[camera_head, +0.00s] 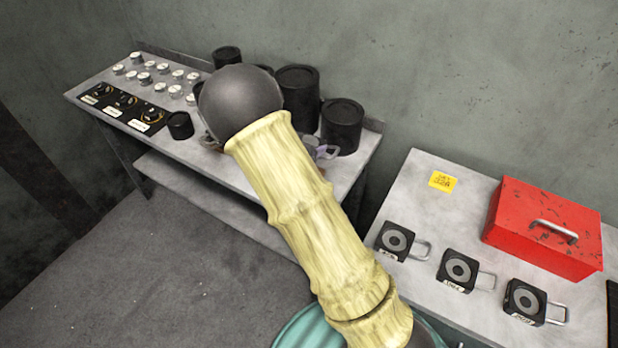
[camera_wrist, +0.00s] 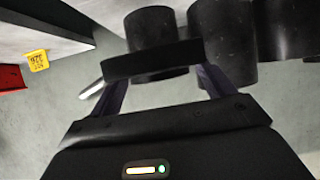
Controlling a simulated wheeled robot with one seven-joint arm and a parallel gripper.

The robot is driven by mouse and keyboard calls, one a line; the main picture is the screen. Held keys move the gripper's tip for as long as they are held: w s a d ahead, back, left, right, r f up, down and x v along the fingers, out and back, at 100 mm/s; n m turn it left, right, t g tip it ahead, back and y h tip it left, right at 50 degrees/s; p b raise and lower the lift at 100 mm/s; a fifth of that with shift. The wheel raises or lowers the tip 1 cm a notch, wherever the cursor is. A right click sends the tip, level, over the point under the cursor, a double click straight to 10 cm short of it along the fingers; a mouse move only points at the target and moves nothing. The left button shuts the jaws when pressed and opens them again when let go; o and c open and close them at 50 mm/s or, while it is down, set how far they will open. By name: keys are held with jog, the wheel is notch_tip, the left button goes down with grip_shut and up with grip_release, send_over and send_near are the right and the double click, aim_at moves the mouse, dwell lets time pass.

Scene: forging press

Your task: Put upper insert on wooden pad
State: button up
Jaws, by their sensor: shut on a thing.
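My gripper (camera_wrist: 157,72) is shut on a dark block (camera_wrist: 152,61), seen edge-on between its purple fingers in the wrist view. I take this block for the upper insert, but its face and label do not show. In the head view my arm hides most of the gripper; a purple finger part (camera_head: 327,152) shows beside the arm, over the back table (camera_head: 225,168). No wooden pad is clearly visible. A small brownish patch (camera_head: 322,172) by the arm may be part of it; I cannot tell.
Black cylinders (camera_head: 298,92) stand close behind the gripper, with another (camera_head: 342,125) to its right. Knobs (camera_head: 150,78) and a black control panel (camera_head: 122,107) occupy the back table's left. The right table holds several black ring blocks (camera_head: 458,270), a red box (camera_head: 545,225) and a yellow note (camera_head: 443,181).

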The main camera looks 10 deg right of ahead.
jog(key=shift+w+a+r, duration=0.2)
jog(key=shift+a+r, duration=0.2)
jog(key=shift+a, duration=0.4)
jog(key=shift+f, duration=3.15)
jog(key=shift+f, duration=1.85)
jog(key=shift+f, duration=0.1)
jog(key=o, duration=2)
jog(key=shift+s+f, duration=0.1)
jog(key=shift+f, duration=0.05)
